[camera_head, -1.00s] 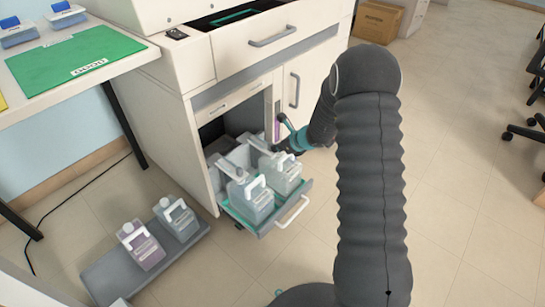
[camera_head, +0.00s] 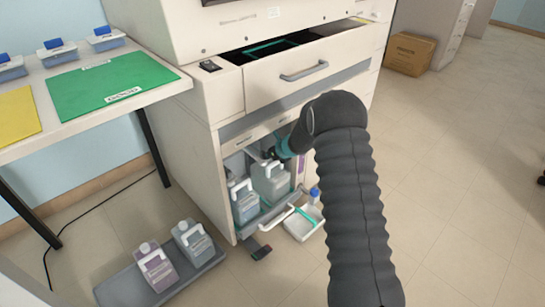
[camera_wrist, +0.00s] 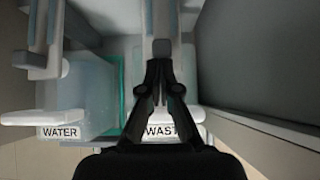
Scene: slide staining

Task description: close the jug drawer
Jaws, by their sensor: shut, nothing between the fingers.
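The jug drawer (camera_head: 262,220) sits low in the white cabinet, mostly inside, with its pale handle (camera_head: 277,217) in front. It holds two translucent jugs, a left one (camera_head: 245,205) and a right one (camera_head: 272,184). In the wrist view their labels read WATER (camera_wrist: 59,132) and, partly covered, WAST (camera_wrist: 163,131). My gripper (camera_wrist: 158,92) is shut and empty over the WAST jug, close to its handle. In the head view my gripper (camera_head: 270,155) is small and dark at the cabinet opening, above the right jug; I cannot tell if it touches.
An upper drawer (camera_head: 305,82) stands open above. A white tray (camera_head: 304,226) with a blue-capped bottle is by the cabinet's foot. A grey floor tray (camera_head: 125,291) holds two more jugs at left. A table with a green mat (camera_head: 112,85) is at left.

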